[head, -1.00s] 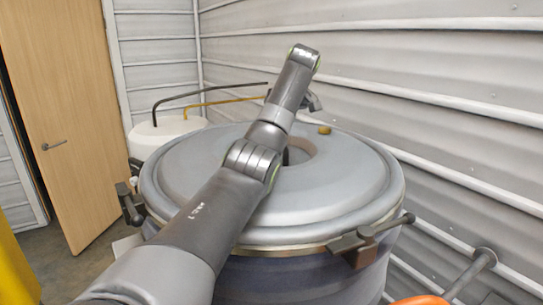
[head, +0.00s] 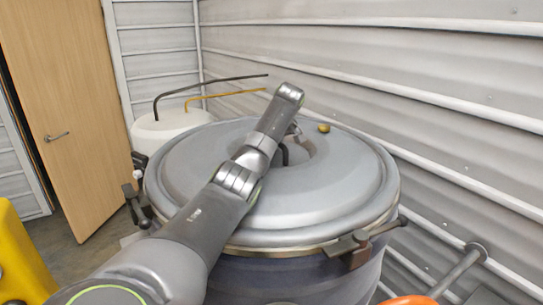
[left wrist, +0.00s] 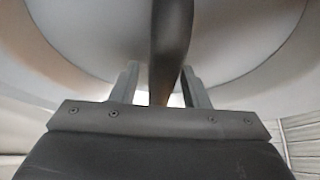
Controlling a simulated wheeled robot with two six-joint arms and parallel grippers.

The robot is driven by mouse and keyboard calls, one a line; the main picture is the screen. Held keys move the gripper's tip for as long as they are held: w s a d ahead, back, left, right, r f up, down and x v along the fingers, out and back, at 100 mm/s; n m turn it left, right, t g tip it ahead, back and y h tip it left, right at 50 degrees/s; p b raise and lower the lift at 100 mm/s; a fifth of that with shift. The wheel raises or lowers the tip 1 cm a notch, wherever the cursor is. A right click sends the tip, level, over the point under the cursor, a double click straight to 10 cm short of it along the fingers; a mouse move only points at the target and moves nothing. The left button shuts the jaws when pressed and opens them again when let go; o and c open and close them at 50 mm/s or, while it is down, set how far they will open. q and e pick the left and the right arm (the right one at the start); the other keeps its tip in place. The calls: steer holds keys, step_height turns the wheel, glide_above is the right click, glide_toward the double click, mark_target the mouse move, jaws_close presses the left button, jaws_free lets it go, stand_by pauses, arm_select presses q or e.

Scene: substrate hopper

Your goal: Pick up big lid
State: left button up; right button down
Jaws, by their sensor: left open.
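The big lid (head: 335,185) is a wide round grey cover lying on the large drum-shaped hopper (head: 300,280). A dark curved handle (head: 285,155) stands at the recess in its middle, partly hidden by my left arm. In the left wrist view the handle (left wrist: 170,45) passes between the two fingers of my left gripper (left wrist: 160,78), with the lid (left wrist: 90,35) behind it. The gripper is open, and I see no finger clearly pressing on the handle. In the head view the gripper is mostly hidden behind my arm. My right gripper is not in view.
Clamps sit on the hopper's rim at the left (head: 137,203) and front right (head: 360,243). A small brass knob (head: 324,128) is on the lid's far side. A white tank (head: 170,130) stands behind. A corrugated wall (head: 450,120) is close at right.

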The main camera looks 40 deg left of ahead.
arm_select(q)
steer(key=shift+f, duration=0.2)
stand_by(0.4)
steer(key=shift+d, duration=0.1)
jaws_close()
stand_by(1.1)
steer(key=shift+w+r, duration=0.1)
steer(key=shift+r, duration=0.05)
